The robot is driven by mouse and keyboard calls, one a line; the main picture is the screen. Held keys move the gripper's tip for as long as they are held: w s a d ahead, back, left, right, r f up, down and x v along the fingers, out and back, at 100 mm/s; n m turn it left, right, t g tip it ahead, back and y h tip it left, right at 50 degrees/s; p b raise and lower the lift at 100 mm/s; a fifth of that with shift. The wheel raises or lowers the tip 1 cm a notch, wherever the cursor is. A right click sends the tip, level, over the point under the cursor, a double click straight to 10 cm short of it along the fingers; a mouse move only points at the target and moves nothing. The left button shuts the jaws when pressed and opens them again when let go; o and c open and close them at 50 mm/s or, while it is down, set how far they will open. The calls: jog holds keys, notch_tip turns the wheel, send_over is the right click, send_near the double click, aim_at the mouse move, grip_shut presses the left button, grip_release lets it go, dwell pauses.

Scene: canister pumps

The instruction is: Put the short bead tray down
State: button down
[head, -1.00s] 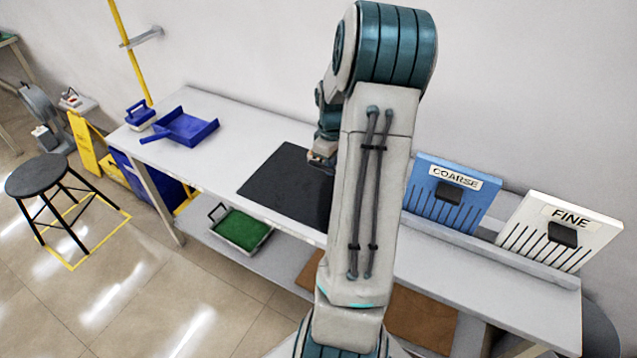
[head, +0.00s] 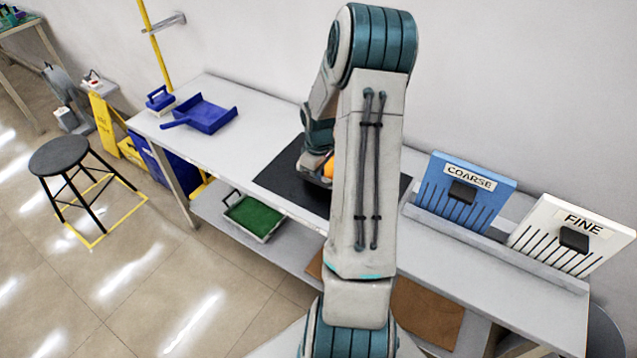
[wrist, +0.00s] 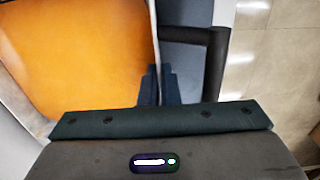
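The short bead tray shows in the wrist view as an orange fill (wrist: 85,55) inside a pale rim, with a dark bar handle (wrist: 212,60) on its right. My gripper (wrist: 160,85) has its two fingers close together at the tray's right wall and looks shut on it. In the head view only a small orange part of the tray (head: 328,168) shows beside my arm, over the black mat (head: 275,180). My arm hides most of the tray and the fingers there. I cannot tell whether the tray touches the mat.
A blue dustpan (head: 208,116) and a blue-handled block (head: 160,98) lie at the table's left end. The blue COARSE board (head: 465,195) and white FINE board (head: 565,238) stand at the right. A green tray (head: 253,217) is on the lower shelf. A black stool (head: 60,155) stands left.

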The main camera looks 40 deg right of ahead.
jog(key=shift+f+p, duration=0.3)
jog(key=shift+f, duration=1.6)
jog(key=shift+f, duration=0.2)
jog(key=c, duration=1.7)
grip_release()
jog(key=shift+r, duration=0.2)
